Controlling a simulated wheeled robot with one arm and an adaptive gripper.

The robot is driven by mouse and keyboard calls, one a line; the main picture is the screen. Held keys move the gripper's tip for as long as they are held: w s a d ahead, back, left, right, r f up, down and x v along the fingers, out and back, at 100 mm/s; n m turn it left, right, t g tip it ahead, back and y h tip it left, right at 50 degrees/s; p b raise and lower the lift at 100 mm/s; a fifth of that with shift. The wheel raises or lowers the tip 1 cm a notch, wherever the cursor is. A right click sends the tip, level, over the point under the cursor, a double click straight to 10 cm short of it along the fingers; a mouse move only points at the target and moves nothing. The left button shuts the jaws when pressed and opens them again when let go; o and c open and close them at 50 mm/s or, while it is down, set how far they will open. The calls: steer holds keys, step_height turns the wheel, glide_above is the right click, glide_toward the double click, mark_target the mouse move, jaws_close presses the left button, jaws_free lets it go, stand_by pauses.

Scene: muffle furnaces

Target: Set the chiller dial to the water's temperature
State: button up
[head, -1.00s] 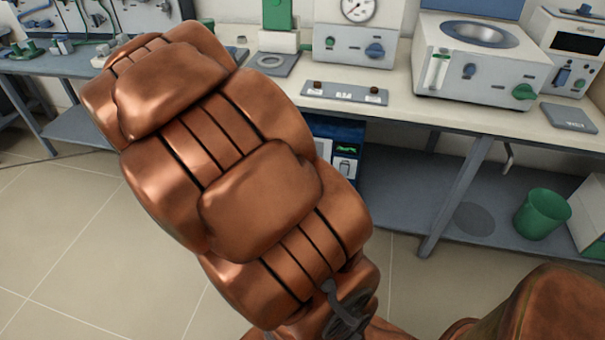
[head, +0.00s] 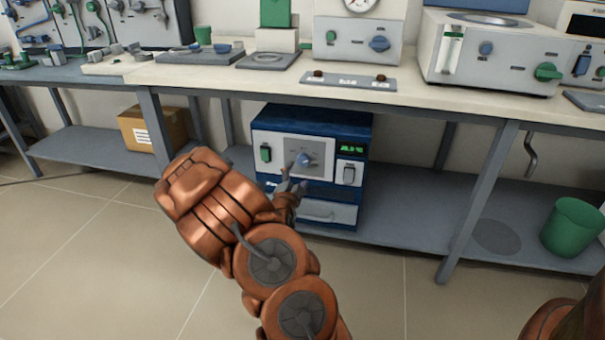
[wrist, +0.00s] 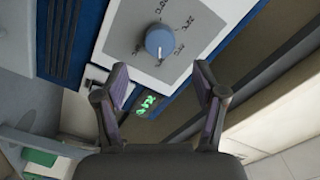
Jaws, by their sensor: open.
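The chiller (head: 312,120) is a blue box with a pale front, standing on the shelf under the bench. Its dial (head: 304,159) is a blue-grey knob on a light panel, and a green lit display (head: 351,149) sits to its right. In the wrist view the dial (wrist: 159,42) lies beyond the fingertips, with marks around it too small to read surely. The display (wrist: 146,105) shows between the fingers, its digits unclear. My gripper (head: 290,183) is open and empty, just in front of the chiller's panel and apart from the dial. It also fills the lower wrist view (wrist: 160,85).
A bench (head: 240,78) runs above the chiller, with instruments on top. Its leg (head: 478,205) stands to the right. A green bin (head: 573,227) and a cardboard box (head: 152,130) sit on the lower shelf. The floor in front is clear.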

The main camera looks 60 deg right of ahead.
mark_target(303, 162)
steer(key=shift+b+x, duration=1.05)
steer(key=shift+x, duration=2.85)
steer(key=c, duration=1.1)
steer(key=shift+c, duration=0.2)
